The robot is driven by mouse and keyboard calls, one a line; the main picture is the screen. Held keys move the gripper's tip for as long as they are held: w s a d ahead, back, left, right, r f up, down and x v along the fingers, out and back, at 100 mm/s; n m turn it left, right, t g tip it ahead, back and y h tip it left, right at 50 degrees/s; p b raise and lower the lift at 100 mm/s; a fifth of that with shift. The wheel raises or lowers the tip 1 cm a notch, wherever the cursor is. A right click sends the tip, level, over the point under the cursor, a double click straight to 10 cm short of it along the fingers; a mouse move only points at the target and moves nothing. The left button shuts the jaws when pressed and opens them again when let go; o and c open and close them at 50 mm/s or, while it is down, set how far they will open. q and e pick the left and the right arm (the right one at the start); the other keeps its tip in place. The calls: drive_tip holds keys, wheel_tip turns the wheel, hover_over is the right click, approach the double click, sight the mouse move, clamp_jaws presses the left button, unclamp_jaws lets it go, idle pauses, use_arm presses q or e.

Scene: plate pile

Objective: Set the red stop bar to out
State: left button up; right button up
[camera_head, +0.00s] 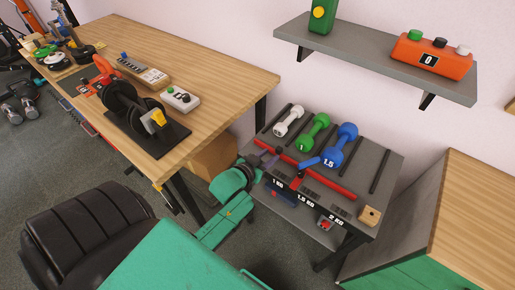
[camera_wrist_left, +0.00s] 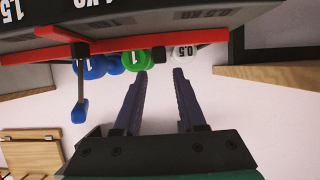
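The long red stop bar (camera_head: 325,183) runs along the front of the grey dumbbell rack (camera_head: 372,215). The bar also crosses the top of the left wrist view (camera_wrist_left: 200,37), where the blue handle (camera_wrist_left: 80,110) shows left of the fingers. My left gripper (camera_head: 266,160) is at the rack's left front, left of the handle and close to the bar. In the wrist view its two fingers (camera_wrist_left: 161,73) are apart with nothing between them. My right gripper is not in view.
White (camera_head: 289,121), green (camera_head: 313,132) and blue (camera_head: 341,145) dumbbells lie on the rack behind the bar. A grey wall shelf (camera_head: 375,57) hangs above. A wooden desk (camera_head: 215,75) stands left and a wooden-topped cabinet (camera_head: 475,210) right. A black chair (camera_head: 75,230) is front left.

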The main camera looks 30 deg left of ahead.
use_arm(q)
drive_tip(key=v, duration=0.7)
drive_tip(key=shift+s, duration=0.3)
drive_tip(key=shift+r, duration=0.1)
drive_tip(key=s+f+g, duration=0.3)
drive_tip(key=s+f, duration=0.1)
drive_tip(key=f, duration=0.8)
drive_tip(key=s+f+g, duration=0.3)
drive_tip(key=s+f, duration=0.1)
drive_tip(key=f, duration=0.8)
drive_tip(key=s+f+g, duration=0.3)
drive_tip(key=s+f, duration=0.5)
drive_tip(key=s, duration=0.2)
drive_tip(key=s+a+f+m+g+y, duration=0.1)
drive_tip(key=s+f+g, duration=0.2)
drive_tip(key=s+f, duration=0.5)
drive_tip(key=s, duration=0.3)
drive_tip(key=shift+a+f+m, duration=0.25)
drive_tip(key=shift+a+m, duration=0.05)
